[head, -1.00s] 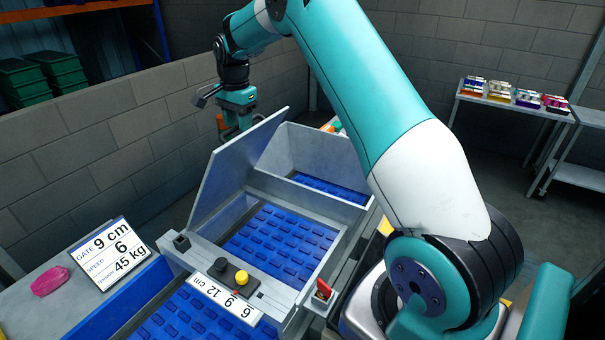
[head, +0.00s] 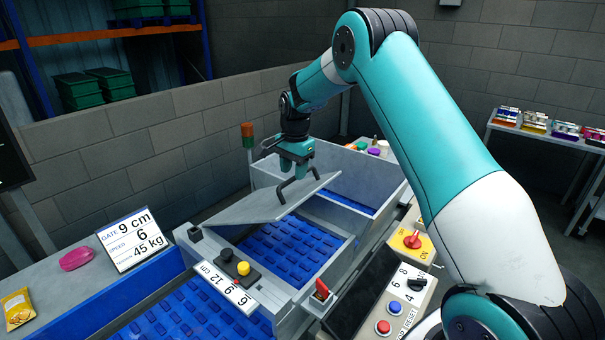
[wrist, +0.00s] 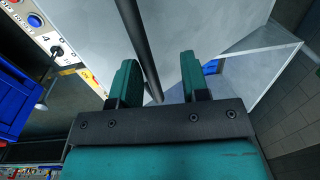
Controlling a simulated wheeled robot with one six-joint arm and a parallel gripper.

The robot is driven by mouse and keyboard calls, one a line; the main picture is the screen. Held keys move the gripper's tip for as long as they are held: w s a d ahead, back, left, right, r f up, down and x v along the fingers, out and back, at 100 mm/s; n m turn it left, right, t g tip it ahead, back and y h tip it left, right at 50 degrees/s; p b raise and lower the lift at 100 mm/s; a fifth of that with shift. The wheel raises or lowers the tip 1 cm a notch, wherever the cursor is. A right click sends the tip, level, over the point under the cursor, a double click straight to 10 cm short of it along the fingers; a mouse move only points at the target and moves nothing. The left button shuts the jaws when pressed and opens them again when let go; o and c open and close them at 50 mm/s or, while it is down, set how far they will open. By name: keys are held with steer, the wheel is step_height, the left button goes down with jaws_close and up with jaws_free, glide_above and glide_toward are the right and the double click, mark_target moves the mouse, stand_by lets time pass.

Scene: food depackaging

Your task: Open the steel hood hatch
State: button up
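The steel hood hatch (head: 250,207) is a flat grey panel over the blue belt, joined to the frame on its left side. It is partly raised at a low tilt, with its right edge above the belt opening. A dark bar handle (head: 283,192) stands on its upper face. My gripper (head: 296,174) is above the hatch, at the handle. In the wrist view, the hatch face (wrist: 205,25) fills the upper middle and the handle (wrist: 138,40) runs between my two fingers. The fingers are apart, with gaps visible beside the bar.
A control panel with a red knob (head: 412,240) and buttons stands right of the conveyor. A yellow button (head: 243,268) and a red lever (head: 321,287) are on the machine's front. A signal light (head: 248,136) stands behind. A pink packet (head: 76,259) lies left.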

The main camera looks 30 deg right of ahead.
stand_by(0.3)
steer(key=w+a+r+p, duration=0.1)
steer(key=w+r+p, duration=0.2)
steer(key=r, duration=0.6)
steer(key=w+a+r+p, duration=0.1)
steer(key=w+r+p, duration=0.2)
steer(key=r, duration=0.6)
steer(key=shift+r+p, duration=0.4)
steer(key=shift+p, duration=0.25)
stand_by(0.6)
stand_by(0.4)
